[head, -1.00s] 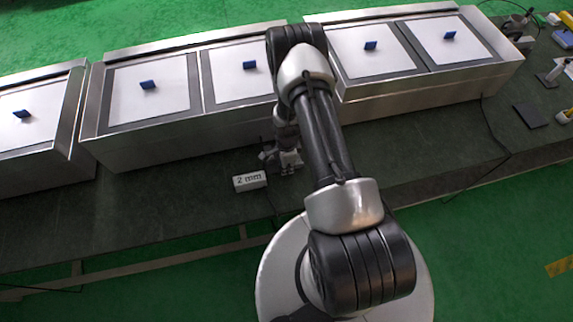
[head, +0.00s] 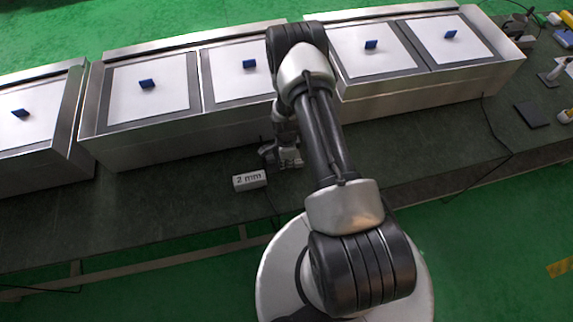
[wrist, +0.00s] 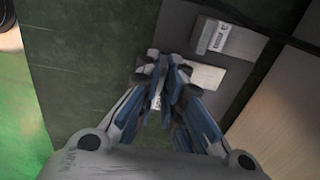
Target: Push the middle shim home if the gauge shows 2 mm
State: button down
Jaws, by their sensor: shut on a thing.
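The gauge (head: 249,180) is a small pale block reading "2 mm" on the dark bench, in front of the metal boxes; a grey block with lettering (wrist: 212,38) in the wrist view looks like it. My gripper (head: 290,160) is low over the bench, right of the gauge. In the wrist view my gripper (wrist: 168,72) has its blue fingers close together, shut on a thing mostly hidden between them. A pale flat piece (wrist: 207,77) shows just beyond the fingertips; I cannot tell whether it is held. I cannot make out the middle shim for sure.
Metal boxes with white panels and blue tabs line the back, including a left one (head: 147,85) and a right one (head: 450,36). My arm hides part of the middle. A dark flat pad (head: 532,115) and a cable lie at the right. The front-left bench is clear.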

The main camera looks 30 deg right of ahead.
jog(key=w, duration=0.1)
jog(key=w+b, duration=0.1)
jog(key=shift+w+d, duration=0.35)
jog(key=shift+d, duration=0.05)
jog(key=c, duration=1.7)
grip_release()
jog(key=shift+r, duration=0.1)
notch_tip(320, 180, up, 12)
jog(key=shift+f, duration=0.1)
